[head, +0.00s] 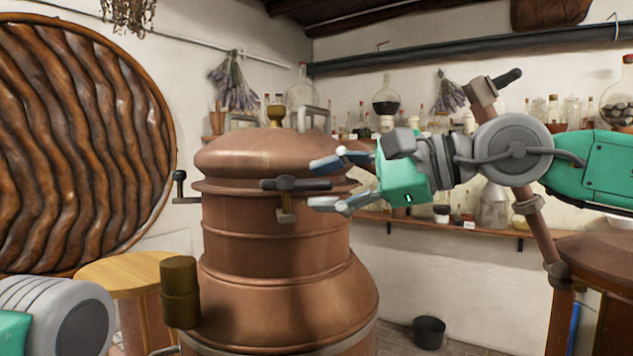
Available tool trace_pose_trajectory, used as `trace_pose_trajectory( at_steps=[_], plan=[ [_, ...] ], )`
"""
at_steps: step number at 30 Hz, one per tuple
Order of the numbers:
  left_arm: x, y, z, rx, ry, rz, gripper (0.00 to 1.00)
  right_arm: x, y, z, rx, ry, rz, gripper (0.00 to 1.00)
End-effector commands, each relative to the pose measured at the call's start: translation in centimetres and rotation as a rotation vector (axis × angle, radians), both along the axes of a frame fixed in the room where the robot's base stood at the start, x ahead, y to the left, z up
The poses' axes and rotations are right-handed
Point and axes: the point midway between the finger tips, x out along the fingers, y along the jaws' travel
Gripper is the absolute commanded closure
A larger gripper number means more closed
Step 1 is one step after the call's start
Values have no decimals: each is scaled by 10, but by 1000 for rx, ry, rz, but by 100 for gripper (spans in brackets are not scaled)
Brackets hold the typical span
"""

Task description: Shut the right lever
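A copper still (275,240) with a domed lid (262,152) stands in the middle of the head view. A lever with a dark crossbar handle (292,184) and a brass bracket (286,212) sits on its front at the lid seam. Another dark lever (180,184) sticks out at the still's left side. My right gripper (325,183) reaches in from the right, its fingers apart and empty. Its fingertips are near the right end of the front lever's handle; I cannot tell whether they touch. My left gripper is out of view; only part of my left arm shows at lower left.
A round wooden table (125,272) stands left of the still. A large round wavy brown panel (75,150) fills the left. Copper piping (540,235) rises behind my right arm. Shelves with bottles line the back wall. A black bucket (429,332) is on the floor.

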Motion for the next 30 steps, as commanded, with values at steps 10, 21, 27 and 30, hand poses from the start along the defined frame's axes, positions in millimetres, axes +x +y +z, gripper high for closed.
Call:
trace_pose_trajectory(
  at_steps=[10,21,27,30],
  plan=[
    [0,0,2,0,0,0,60,6,13,-4,0,-1,0,66],
    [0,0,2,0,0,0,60,6,12,-4,-1,-1,-1,100],
    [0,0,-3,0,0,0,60,5,12,-4,-1,-3,-11,100],
    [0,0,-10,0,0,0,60,4,12,-6,-3,-5,-32,100]
  ],
)
